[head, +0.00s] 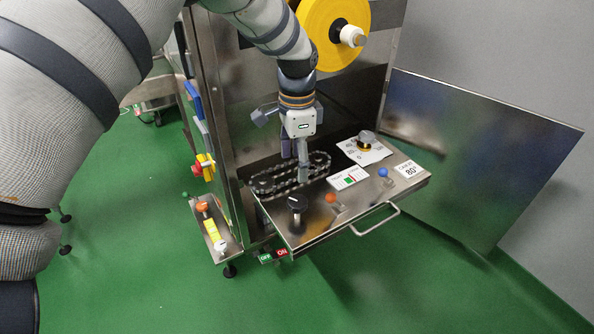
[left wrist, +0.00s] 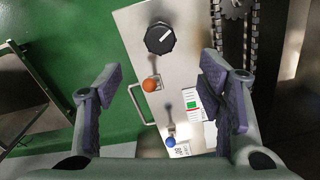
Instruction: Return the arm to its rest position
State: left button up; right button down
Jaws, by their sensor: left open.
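My left arm (head: 262,25) reaches in from the upper left of the head view. My left gripper (head: 296,165) points down above the steel control panel (head: 335,212), near the chain (head: 275,185). In the left wrist view the left gripper's fingers (left wrist: 158,92) are spread apart with nothing between them. Between and beyond the fingers show the black knob (left wrist: 160,38), the orange-tipped lever (left wrist: 150,85) and the blue-tipped lever (left wrist: 171,141). My right gripper is in neither view.
A yellow reel (head: 318,22) hangs on the machine behind my arm. A dial (head: 366,140) stands at the panel's back. A metal door (head: 470,150) stands open at right. A handle (head: 375,219) juts from the panel's front. Green floor (head: 130,240) is clear at left.

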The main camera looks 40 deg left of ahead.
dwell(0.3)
pick_arm(q)
jog(key=s+d+f+n+g+p, duration=0.1)
jog(key=s+d+f+p, duration=0.2)
jog(key=s, duration=0.5)
jog(key=s+d+f+n+p, duration=0.1)
jog(key=s+d+f+n, duration=0.1)
jog(key=s+f, duration=0.5)
jog(key=s+d+f+n+g+p, duration=0.1)
jog(key=s+d+f+p, duration=0.15)
jog(key=s, duration=0.55)
jog(key=s+d+r+n+p, duration=0.1)
jog(key=s+r+n, duration=0.1)
jog(key=s, duration=0.9)
jog(key=s+d+r+n+p, duration=0.1)
jog(key=s+r+p, duration=0.1)
jog(key=s, duration=1)
jog(key=shift+r+n, duration=0.35)
jog(key=shift+n, duration=0.05)
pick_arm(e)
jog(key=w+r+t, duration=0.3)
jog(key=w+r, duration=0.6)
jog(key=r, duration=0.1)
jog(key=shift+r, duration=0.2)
pick_arm(q)
jog(key=shift+d, duration=0.1)
